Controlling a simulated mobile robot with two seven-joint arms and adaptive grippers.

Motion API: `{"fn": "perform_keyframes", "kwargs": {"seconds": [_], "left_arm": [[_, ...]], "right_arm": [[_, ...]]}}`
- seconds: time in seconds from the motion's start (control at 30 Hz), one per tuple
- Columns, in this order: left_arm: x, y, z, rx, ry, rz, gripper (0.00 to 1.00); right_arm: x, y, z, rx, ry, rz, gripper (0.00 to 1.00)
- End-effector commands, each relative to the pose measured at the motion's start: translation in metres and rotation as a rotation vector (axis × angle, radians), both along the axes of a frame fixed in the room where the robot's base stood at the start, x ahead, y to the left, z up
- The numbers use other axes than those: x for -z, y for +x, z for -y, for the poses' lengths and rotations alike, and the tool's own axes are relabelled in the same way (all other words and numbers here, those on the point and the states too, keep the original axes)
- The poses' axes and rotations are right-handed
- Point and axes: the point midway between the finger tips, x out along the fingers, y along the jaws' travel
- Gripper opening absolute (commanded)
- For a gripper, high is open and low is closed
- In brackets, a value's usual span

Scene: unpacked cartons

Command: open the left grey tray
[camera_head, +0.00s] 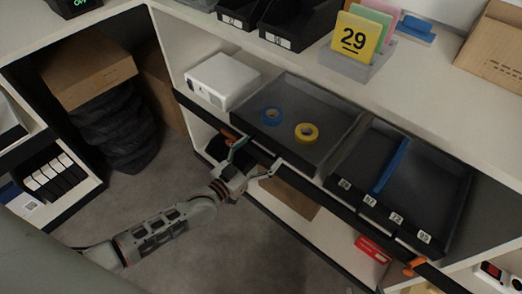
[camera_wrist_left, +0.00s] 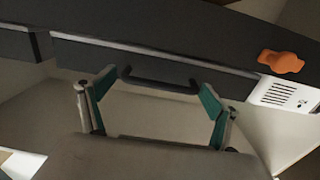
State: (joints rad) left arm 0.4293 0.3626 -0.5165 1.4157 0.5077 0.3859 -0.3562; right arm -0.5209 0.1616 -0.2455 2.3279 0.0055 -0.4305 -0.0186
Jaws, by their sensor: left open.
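My left gripper (camera_head: 260,155) is at the tray's front. In the left wrist view, its two green-padded fingers (camera_wrist_left: 157,98) are spread wide, one near each end of the dark bar handle (camera_wrist_left: 160,82) on the tray front. The fingers hold nothing; whether they touch the handle is unclear. My right gripper is out of view.
A right grey tray (camera_head: 431,189) with a blue divider is beside it. A white box (camera_head: 222,80) stands left of the left tray. Orange pieces stick out at the shelf edge, one left of the handle (camera_head: 229,134). Open floor (camera_head: 150,195) lies in front of the shelf.

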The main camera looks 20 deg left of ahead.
Motion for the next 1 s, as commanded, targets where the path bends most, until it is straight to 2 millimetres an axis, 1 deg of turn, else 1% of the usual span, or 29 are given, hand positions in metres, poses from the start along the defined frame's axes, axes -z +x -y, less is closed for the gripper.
{"fn": "perform_keyframes", "kwargs": {"seconds": [0.23, 0.27, 0.3, 0.37, 0.4, 0.43, 0.63, 0.77, 0.87, 0.97, 1.0], "left_arm": [[0.0, 0.001, 0.0, 0.0, 0.0, 0.0, 0.89], [0.0, 0.001, 0.0, 0.0, 0.0, 0.0, 0.84], [0.0, 0.001, 0.0, 0.0, 0.0, 0.0, 0.74], [0.0, 0.001, 0.001, 0.0, 0.0, 0.0, 0.58], [0.0, 0.001, 0.001, 0.0, 0.0, 0.0, 0.48], [0.0, 0.001, 0.001, 0.001, 0.0, 0.0, 0.45], [-0.001, -0.003, 0.0, 0.002, 0.001, 0.0, 0.45], [-0.003, -0.014, -0.005, 0.002, 0.002, 0.001, 0.45], [-0.005, -0.03, -0.01, 0.003, 0.002, 0.003, 0.45], [-0.006, -0.051, -0.018, 0.003, 0.002, 0.004, 0.45], [-0.005, -0.06, -0.021, 0.003, 0.004, 0.003, 0.45]], "right_arm": [[0.0, 0.0, 0.0, 0.0, 0.002, 0.002, 0.4], [-0.001, 0.0, 0.0, 0.0, 0.002, 0.002, 0.4], [-0.001, 0.0, 0.0, -0.001, 0.002, 0.001, 0.4], [-0.001, 0.0, 0.0, -0.001, 0.002, 0.001, 0.4], [-0.001, 0.0, 0.0, -0.001, 0.002, 0.001, 0.4], [-0.001, 0.0, 0.0, -0.001, 0.002, 0.001, 0.4], [-0.003, 0.002, 0.0, 0.0, 0.001, 0.006, 0.4], [-0.009, 0.005, 0.002, 0.0, -0.008, 0.016, 0.4], [-0.012, 0.007, 0.006, 0.001, -0.022, 0.019, 0.4], [-0.01, 0.007, 0.014, 0.004, -0.046, 0.014, 0.4], [-0.007, 0.006, 0.018, 0.005, -0.057, 0.007, 0.4]]}}
